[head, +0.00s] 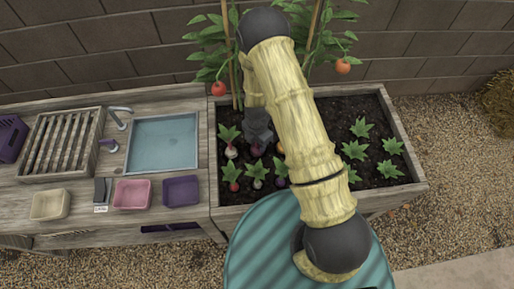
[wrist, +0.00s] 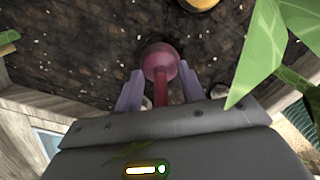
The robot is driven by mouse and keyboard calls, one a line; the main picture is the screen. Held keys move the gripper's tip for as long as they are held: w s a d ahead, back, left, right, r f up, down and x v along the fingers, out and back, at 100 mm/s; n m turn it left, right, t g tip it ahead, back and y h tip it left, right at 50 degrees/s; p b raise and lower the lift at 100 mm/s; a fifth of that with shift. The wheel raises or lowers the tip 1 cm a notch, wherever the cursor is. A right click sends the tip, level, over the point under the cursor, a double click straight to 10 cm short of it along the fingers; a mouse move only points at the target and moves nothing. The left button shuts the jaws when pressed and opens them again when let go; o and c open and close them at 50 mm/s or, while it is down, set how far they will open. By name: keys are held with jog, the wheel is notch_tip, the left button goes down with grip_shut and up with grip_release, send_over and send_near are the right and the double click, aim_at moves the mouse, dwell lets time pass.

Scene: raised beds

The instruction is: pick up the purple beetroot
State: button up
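A round, dark reddish-purple root, which looks like the beetroot (wrist: 159,62), stands in the dark soil between my gripper's fingers in the wrist view. Its red stem runs up toward my gripper's palm. My gripper (wrist: 158,80) is open, with one lilac finger on each side of the root. The fingers look apart from the stem; whether either touches the root is unclear. In the head view my gripper (head: 258,133) points down over the back row, and the beetroot (head: 257,150) shows just below it, partly hidden.
Other roots stand close by: a whitish one (head: 231,152), a red one (head: 234,186) and a purple one (head: 281,182). Tomato plants (head: 212,55) rise behind. Leaves (wrist: 262,55) hang near my wrist. A bench with a sink (head: 163,143) and small bins (head: 132,195) adjoins the bed.

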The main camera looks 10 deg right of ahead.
dwell(0.4)
grip_shut()
jog(key=shift+r, duration=0.15)
jog(key=shift+w+r, duration=0.1)
jog(key=shift+r, duration=0.15)
notch_tip(320, 180, up, 9)
jog(key=shift+r+b, duration=0.15)
jog(key=shift+b, duration=0.85)
